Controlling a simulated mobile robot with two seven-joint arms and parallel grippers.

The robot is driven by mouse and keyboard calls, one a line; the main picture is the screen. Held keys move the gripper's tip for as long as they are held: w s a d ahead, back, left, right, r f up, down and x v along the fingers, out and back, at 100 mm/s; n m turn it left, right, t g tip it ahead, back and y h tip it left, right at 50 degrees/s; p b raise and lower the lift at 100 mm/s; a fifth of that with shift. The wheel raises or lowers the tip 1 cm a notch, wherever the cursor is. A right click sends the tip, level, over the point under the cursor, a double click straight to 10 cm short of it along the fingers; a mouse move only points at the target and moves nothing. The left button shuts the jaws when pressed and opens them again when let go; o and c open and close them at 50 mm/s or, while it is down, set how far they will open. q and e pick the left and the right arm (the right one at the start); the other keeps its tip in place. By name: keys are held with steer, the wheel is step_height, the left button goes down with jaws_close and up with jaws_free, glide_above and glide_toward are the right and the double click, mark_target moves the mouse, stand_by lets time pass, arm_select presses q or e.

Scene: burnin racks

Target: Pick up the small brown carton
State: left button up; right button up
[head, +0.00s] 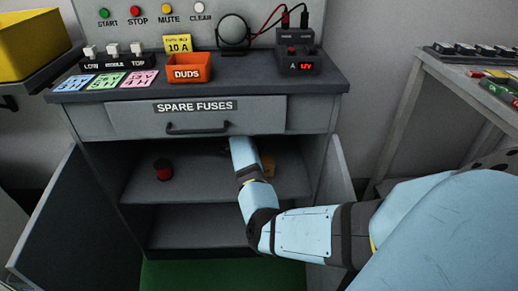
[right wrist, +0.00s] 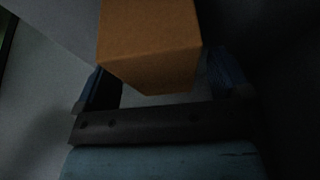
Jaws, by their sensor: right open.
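The small brown carton (head: 268,167) stands on the upper shelf inside the open cabinet, mostly hidden behind my right forearm in the head view. In the right wrist view the carton (right wrist: 150,45) fills the top middle. My right gripper (right wrist: 162,82) is open, with one dark finger on each side of the carton's near end. I cannot tell whether either finger touches it. In the head view the right arm reaches into the cabinet and its fingers are hidden. My left gripper is in no view.
A red and black round object (head: 162,169) sits on the same shelf (head: 200,190) to the left. The spare fuses drawer (head: 205,117) is shut above the opening. Open cabinet doors stand at left (head: 60,225) and right (head: 338,180). The lower shelf (head: 195,233) looks empty.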

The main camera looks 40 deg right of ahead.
steer(key=shift+f, duration=0.3)
stand_by(0.4)
steer(key=shift+c, duration=0.3)
steer(key=c, duration=1.1)
